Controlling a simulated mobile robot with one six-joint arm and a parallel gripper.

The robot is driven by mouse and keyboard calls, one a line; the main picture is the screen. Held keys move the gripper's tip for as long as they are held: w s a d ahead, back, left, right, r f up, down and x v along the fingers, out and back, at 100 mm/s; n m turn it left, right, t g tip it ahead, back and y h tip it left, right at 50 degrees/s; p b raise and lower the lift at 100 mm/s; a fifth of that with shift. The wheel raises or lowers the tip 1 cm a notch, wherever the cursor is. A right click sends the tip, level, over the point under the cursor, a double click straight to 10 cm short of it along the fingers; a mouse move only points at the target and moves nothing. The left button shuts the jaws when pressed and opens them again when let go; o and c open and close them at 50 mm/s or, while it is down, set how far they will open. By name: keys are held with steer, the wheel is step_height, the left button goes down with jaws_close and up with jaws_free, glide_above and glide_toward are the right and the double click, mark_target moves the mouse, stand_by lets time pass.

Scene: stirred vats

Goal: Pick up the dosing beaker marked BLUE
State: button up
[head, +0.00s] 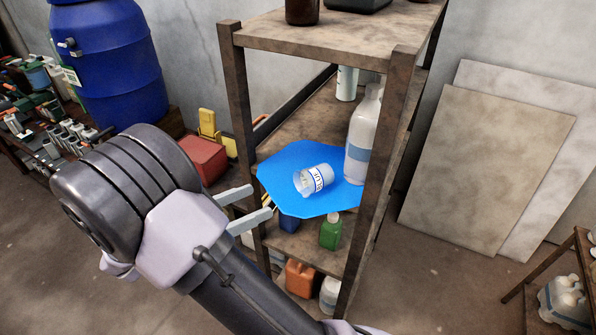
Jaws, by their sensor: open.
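The dosing beaker (313,180) lies tilted on its side on a bright blue sheet (285,163) on the middle shelf of the wooden rack. It is clear, with a white label carrying dark lettering that appears to read BLUE. Its open mouth faces left, toward my gripper. My gripper (252,207) is open and empty, with two pale fingers pointing right just left of the sheet. The fingers are apart from the beaker. The fingertips appear close to the rack's front left post.
The wooden rack's posts (240,120) flank the shelf. A large clear bottle (361,135) stands right behind the beaker. A green bottle (331,231) is on the shelf below. A blue barrel (108,65) and red box (203,160) stand left. Boards (485,165) lean at right.

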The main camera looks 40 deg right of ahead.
glide_toward(306, 190)
steer(key=d+r, duration=0.3)
steer(key=d, duration=0.3)
steer(key=s+d+p, duration=0.1)
steer(key=d, duration=0.1)
steer(key=d+p, duration=0.1)
steer(key=shift+s+d+r, duration=0.3)
steer(key=shift+d+r, duration=0.05)
steer(key=shift+d, duration=0.3)
steer(key=shift+a, duration=0.25)
steer(key=shift+c, duration=0.5)
steer(key=shift+a, duration=0.1)
steer(key=c, duration=1.4)
steer(key=shift+o, duration=0.2)
